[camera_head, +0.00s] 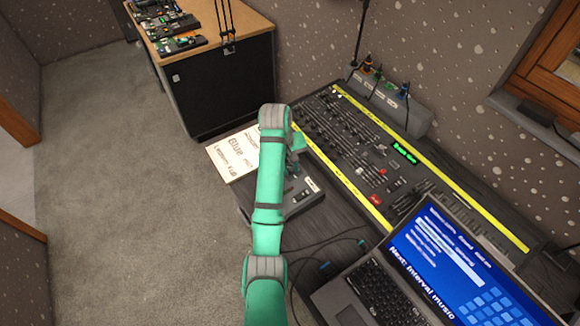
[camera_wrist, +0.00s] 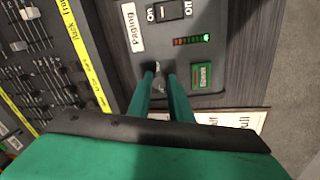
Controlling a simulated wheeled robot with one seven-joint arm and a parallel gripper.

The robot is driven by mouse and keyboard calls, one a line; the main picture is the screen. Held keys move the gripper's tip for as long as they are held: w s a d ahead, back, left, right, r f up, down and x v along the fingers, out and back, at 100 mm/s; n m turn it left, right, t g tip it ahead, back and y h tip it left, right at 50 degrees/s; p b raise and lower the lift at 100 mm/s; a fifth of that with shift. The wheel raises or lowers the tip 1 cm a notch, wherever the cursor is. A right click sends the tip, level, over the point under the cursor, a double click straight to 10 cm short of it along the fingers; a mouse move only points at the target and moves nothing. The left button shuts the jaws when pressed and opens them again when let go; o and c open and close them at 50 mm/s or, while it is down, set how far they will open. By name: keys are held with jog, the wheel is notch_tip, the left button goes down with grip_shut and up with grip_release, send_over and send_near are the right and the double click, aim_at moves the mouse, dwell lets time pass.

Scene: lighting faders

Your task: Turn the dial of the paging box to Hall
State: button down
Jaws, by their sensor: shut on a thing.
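The paging box (camera_wrist: 205,25) is a grey box with a white "Paging" label, an on/off rocker switch (camera_wrist: 173,10), a small row of lights with a green one lit, and a green button (camera_wrist: 202,76). My gripper (camera_wrist: 160,84) is over the box with its two green fingers closed on the small dial (camera_wrist: 159,72). Most of the dial and any markings around it are hidden by the fingers. In the head view the box (camera_head: 303,197) sits beside the mixing desk, partly covered by my arm.
The mixing desk (camera_head: 345,150) with yellow strips and many faders lies right of the box. An open laptop (camera_head: 440,265) stands in front at right. A paper sign (camera_head: 232,155) lies behind the box, and loose cables run near my arm.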

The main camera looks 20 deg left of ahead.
jog(key=shift+n, duration=0.3)
dwell(0.4)
jog(key=c, duration=1.6)
grip_release()
jog(key=shift+r, duration=0.15)
jog(key=shift+w+a+r, duration=0.15)
jog(key=shift+w+r, duration=0.05)
jog(key=shift+r, duration=0.5)
jog(key=shift+s+r, duration=0.1)
jog(key=shift+r, duration=0.3)
jog(key=shift+s+a+r, duration=0.1)
jog(key=shift+s, duration=0.25)
jog(key=r, duration=0.5)
jog(key=s+r, duration=0.1)
jog(key=r, duration=0.2)
jog(key=shift+s+a, duration=0.1)
jog(key=shift+a, duration=0.2)
